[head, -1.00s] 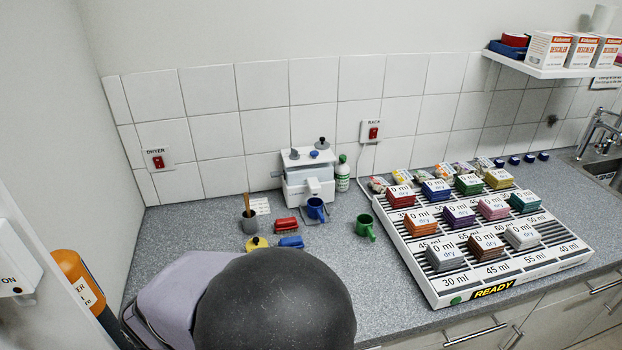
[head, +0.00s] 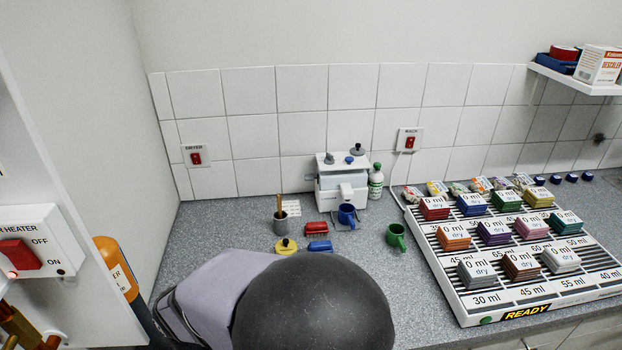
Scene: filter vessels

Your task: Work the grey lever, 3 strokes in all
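Which of the grey parts is the lever is too small to tell. A blue mug (head: 347,216) stands at the front of the dispenser, under its spout. My gripper is not in view; a large dark rounded shape, probably part of my arm, fills the bottom middle.
A green mug (head: 396,237), red brush (head: 316,229), blue brush (head: 320,246), yellow item (head: 286,246) and grey pot (head: 281,222) lie near the dispenser. A green-capped bottle (head: 376,183) stands close on its right. A white rack (head: 452,290) with coloured blocks fills the right.

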